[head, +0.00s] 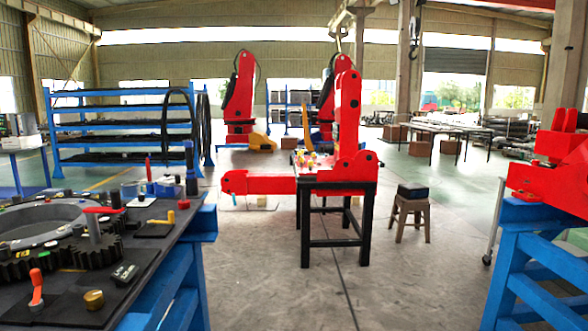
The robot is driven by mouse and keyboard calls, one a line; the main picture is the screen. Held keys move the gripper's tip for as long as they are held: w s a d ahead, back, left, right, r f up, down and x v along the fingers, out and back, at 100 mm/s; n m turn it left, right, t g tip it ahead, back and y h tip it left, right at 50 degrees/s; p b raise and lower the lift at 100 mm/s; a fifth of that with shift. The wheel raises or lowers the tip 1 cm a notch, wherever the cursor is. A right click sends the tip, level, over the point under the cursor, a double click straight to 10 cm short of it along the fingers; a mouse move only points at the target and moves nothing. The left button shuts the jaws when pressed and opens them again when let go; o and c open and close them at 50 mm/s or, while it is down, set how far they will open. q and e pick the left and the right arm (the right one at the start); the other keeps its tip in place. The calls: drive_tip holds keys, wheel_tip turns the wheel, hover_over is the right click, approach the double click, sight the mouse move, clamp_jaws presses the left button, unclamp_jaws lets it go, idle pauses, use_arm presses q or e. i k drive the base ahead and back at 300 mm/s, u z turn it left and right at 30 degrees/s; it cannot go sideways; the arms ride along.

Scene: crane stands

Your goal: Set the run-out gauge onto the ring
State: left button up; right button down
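A large grey ring (38,222) lies flat on the dark-topped table at the left, cut off by the left edge of the view. A small black block with a light face (125,272) lies on the tabletop to the right of the ring; it may be the run-out gauge, but I cannot tell for sure. Neither of my grippers is in view.
The blue-framed table (172,275) also holds a dark gear (97,252), an orange-handled tool (37,288), a brass cylinder (94,299) and other small parts. A black stand (335,187) bears red crane parts. A stool (409,211) stands beside it. Floor between is clear.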

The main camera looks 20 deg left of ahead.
sight(168, 182)
drive_tip(key=z, duration=0.05)
drive_tip(key=i, duration=1.8)
drive_tip(key=u, duration=1.55)
drive_tip(key=i, duration=0.85)
drive_tip(key=u, duration=0.9)
